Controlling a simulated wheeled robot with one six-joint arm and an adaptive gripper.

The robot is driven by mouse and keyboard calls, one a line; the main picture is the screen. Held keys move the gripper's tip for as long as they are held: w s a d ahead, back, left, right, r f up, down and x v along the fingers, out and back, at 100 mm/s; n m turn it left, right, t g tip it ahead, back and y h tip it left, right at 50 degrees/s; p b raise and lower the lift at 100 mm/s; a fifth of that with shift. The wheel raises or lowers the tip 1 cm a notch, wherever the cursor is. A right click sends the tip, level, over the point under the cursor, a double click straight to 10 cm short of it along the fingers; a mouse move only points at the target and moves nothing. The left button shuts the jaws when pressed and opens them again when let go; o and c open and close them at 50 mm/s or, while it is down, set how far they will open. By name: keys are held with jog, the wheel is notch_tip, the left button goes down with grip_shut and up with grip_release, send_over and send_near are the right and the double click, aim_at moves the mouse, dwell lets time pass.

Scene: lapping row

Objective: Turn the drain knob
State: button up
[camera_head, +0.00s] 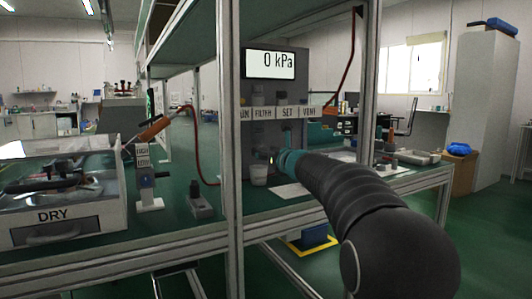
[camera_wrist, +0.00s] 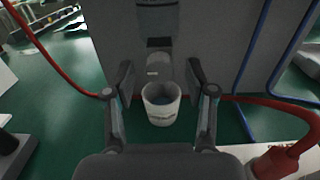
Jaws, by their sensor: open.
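A grey cabinet with a screen reading 0 kPa (camera_head: 270,63) stands on the green bench. In the wrist view, a grey knob-like cylinder (camera_wrist: 158,68) projects from the cabinet above a white cup (camera_wrist: 161,118). I cannot read a label on it. My gripper (camera_wrist: 160,74) is open, its fingers on either side of the cylinder with gaps visible. The cup also shows in the head view (camera_head: 259,179). My arm hides much of the cabinet's lower front.
A metal frame post (camera_head: 228,150) stands left of the cabinet. Red hoses (camera_wrist: 55,68) and blue tubing (camera_wrist: 251,50) run beside the cabinet. A DRY box (camera_head: 95,213) and a small stand (camera_head: 146,190) sit to the left. A grey tray (camera_head: 418,157) is at the right.

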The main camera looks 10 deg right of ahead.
grip_shut()
jog(key=shift+m, duration=0.3)
jog(key=m+p, duration=0.2)
jog(key=m, duration=0.2)
jog(key=shift+r, duration=0.1)
jog(key=m+p, duration=0.2)
jog(key=m, duration=0.3)
jog(key=m+p, duration=0.2)
jog(key=m, duration=0.3)
jog(key=shift+p, duration=0.35)
jog(key=shift+m+p, duration=0.75)
jog(key=shift+m, duration=0.85)
